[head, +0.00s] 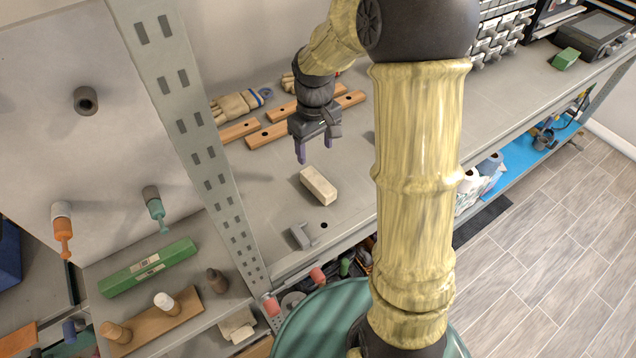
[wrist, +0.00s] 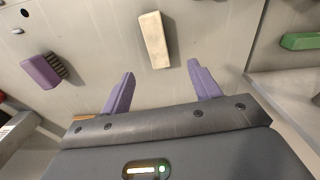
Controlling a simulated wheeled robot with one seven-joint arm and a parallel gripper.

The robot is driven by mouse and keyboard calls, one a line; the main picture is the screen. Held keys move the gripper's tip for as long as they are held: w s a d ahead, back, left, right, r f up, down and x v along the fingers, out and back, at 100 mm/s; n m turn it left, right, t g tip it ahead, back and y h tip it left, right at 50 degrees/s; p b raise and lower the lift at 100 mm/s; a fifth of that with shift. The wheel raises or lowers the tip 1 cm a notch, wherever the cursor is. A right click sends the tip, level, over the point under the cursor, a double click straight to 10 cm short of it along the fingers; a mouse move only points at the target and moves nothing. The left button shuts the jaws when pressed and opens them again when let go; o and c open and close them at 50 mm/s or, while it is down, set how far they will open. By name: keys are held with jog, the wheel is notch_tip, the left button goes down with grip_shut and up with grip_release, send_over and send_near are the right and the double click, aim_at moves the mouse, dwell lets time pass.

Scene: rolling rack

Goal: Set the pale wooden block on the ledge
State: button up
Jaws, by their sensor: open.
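The pale wooden block (head: 319,186) lies flat on the grey worktop (head: 345,205), near its front edge and in front of my gripper. In the wrist view the pale wooden block (wrist: 154,40) lies just beyond the fingertips, roughly in line with the gap between them. My gripper (head: 316,152) is above the worktop with its purple fingers apart and nothing between them. In the wrist view my gripper (wrist: 160,70) is also open and empty. I cannot tell for certain which surface is the ledge.
A perforated metal post (head: 190,120) stands left of the block. A small grey bracket (head: 302,236) lies near the worktop edge. Orange wooden bars (head: 268,136) lie behind my gripper. A purple brush (wrist: 42,70) shows in the wrist view.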

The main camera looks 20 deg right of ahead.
jog(key=p, duration=0.2)
send_over(318, 180)
jog(key=f, duration=0.8)
jog(key=shift+s+a+f, duration=0.2)
jog(key=shift+a+f, duration=0.1)
jog(key=shift+a, duration=0.1)
jog(key=shift+w+d+f+p, duration=0.1)
jog(key=shift+d+f+p, duration=0.1)
jog(key=shift+f+p, duration=0.55)
jog(key=shift+d+f+p, duration=0.15)
jog(key=shift+f+p, duration=0.2)
jog(key=shift+f, duration=1.5)
jog(key=c, duration=1.1)
jog(key=shift+r, duration=0.1)
